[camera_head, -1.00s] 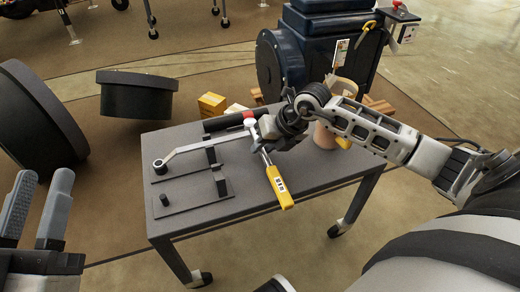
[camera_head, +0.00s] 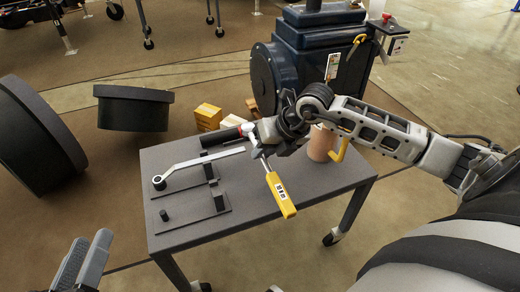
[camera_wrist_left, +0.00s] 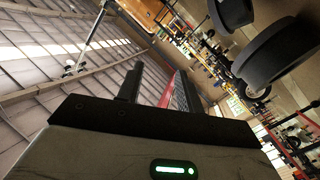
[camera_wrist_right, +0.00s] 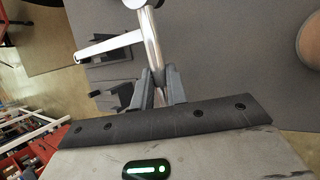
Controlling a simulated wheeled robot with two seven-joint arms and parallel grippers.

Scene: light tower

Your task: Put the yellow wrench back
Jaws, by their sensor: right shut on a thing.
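The yellow wrench has a yellow handle (camera_head: 280,195) with a white label and a metal shaft. My right gripper (camera_head: 262,145) is shut on its shaft above the table. The handle points toward the front. In the right wrist view the shaft (camera_wrist_right: 152,48) is pinched between the fingertips (camera_wrist_right: 158,80). The front holder plate (camera_head: 195,222) has an upright peg (camera_head: 165,215) and a block, and carries no wrench. My left gripper (camera_head: 85,262) is empty and open (camera_wrist_left: 155,88), left of the table.
The grey wheeled table (camera_head: 265,220) has free room at its front. A tan cylinder (camera_head: 320,144) and a yellow hook-like piece (camera_head: 341,146) stand at its right. A dark blue machine (camera_head: 310,60) is behind. Yellow boxes (camera_head: 208,115) and black discs (camera_head: 133,108) lie beyond the left side.

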